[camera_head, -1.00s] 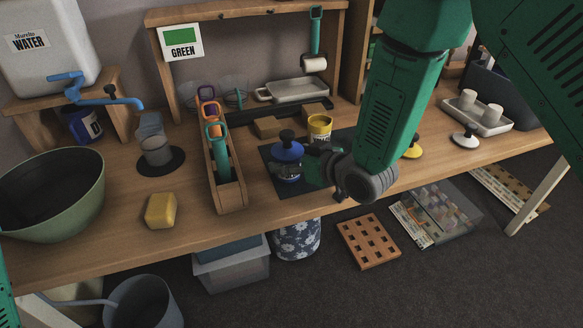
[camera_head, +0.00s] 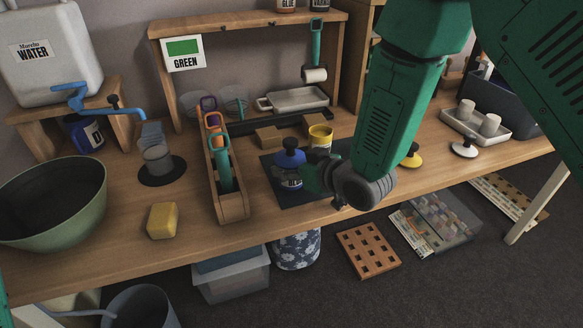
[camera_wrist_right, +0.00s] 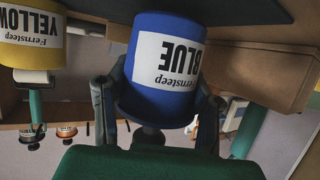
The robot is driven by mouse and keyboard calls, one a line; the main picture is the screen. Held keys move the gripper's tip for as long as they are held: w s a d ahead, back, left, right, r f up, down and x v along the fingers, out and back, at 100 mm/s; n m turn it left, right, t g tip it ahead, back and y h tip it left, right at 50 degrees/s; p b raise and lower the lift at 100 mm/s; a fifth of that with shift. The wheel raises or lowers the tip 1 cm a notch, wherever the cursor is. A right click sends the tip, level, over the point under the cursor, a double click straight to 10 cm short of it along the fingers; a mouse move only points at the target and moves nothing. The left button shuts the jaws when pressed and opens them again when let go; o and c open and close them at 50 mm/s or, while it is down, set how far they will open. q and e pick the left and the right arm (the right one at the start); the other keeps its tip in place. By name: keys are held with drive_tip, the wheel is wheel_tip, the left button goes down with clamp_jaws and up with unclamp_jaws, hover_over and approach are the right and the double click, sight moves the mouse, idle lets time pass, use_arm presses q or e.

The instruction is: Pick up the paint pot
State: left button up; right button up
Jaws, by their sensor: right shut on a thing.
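The blue paint pot (camera_head: 290,181) with a dark knob on its lid stands upright on a dark mat (camera_head: 281,198) at the middle of the bench. My right gripper (camera_head: 312,180) reaches it from the right. In the right wrist view the picture is upside down, and the blue pot (camera_wrist_right: 165,62), labelled BLUE, sits between the two fingers, which are shut on its sides. I cannot see clear lift off the mat. A yellow paint pot (camera_head: 320,137) stands behind, and it also shows in the wrist view (camera_wrist_right: 30,45). My left gripper is not in view.
A wooden rack (camera_head: 231,206) of coloured-handled tools stands left of the mat. A yellow sponge (camera_head: 162,220) and a green bowl (camera_head: 50,199) are at the left. A grey tray (camera_head: 476,122) with rollers is at the right.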

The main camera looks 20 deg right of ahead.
sight(288, 141)
drive_tip(key=shift+a+r, duration=0.35)
drive_tip(key=shift+r, duration=0.45)
drive_tip(key=shift+a+r+p, duration=0.1)
drive_tip(key=shift+r+p, duration=0.2)
drive_tip(key=shift+r, duration=0.15)
drive_tip(key=shift+d+r+p, duration=0.25)
drive_tip(key=shift+r, duration=0.7)
drive_tip(key=shift+d+r+p, duration=0.2)
drive_tip(key=shift+d+r, duration=0.05)
drive_tip(key=shift+r, duration=0.65)
drive_tip(key=shift+a+r, duration=0.2)
drive_tip(key=shift+r, duration=0.45)
drive_tip(key=shift+a+r, duration=0.15)
drive_tip(key=shift+r, duration=0.45)
drive_tip(key=shift+s+r+p, duration=0.1)
drive_tip(key=shift+p, duration=0.2)
